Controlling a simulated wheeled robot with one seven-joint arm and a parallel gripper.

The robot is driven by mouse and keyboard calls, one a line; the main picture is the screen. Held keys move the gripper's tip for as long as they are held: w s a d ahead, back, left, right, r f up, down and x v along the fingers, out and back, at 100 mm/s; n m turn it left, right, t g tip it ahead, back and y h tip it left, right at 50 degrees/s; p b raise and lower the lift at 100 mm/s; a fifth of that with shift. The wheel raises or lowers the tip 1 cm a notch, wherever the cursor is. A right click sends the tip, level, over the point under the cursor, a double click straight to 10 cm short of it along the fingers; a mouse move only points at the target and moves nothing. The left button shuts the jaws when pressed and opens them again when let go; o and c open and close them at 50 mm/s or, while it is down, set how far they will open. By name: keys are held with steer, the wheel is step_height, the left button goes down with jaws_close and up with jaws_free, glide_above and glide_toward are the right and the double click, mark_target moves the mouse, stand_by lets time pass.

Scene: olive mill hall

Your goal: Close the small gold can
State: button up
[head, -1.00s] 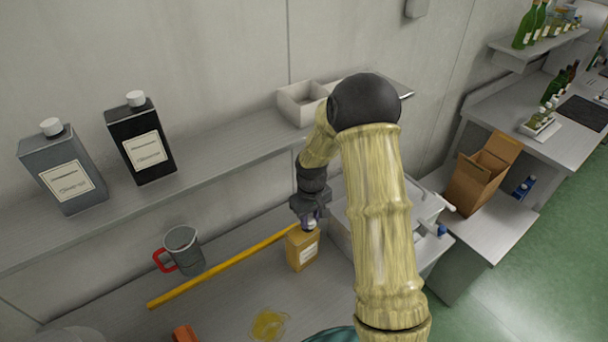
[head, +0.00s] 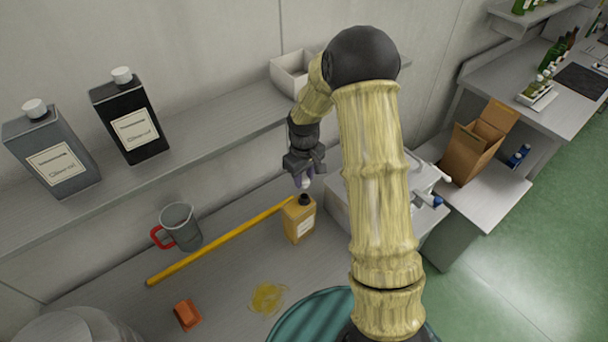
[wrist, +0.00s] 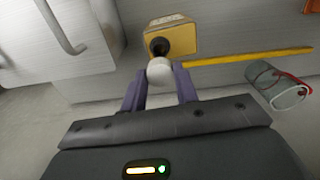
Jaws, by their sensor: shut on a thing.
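The small gold can (head: 299,222) stands upright on the lower counter, with a pale label on its front. Its dark neck (head: 304,199) is uncovered. My gripper (head: 304,180) is just above the can, shut on a white cap (head: 306,184). The cap is apart from the neck, with a small gap between them. In the wrist view the cap (wrist: 160,71) sits between the two purple fingers, and the gold can (wrist: 178,36) is beyond it with its dark opening partly behind the cap.
A yellow rod (head: 222,240) lies left of the can, near a grey jug (head: 181,228) with a red handle. A yellow puddle (head: 267,297) and an orange block (head: 187,315) lie in front. A grey metal box (head: 345,208) stands close on the right. Two tins stand on the shelf (head: 215,145) above.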

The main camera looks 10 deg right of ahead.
mark_target(304, 196)
steer(key=shift+f+b, duration=1.6)
steer(key=shift+f, duration=1)
steer(key=shift+f+b, duration=0.75)
steer(key=shift+f, duration=0.35)
stand_by(1.6)
steer(key=o, duration=0.9)
steer(key=shift+c, duration=1.1)
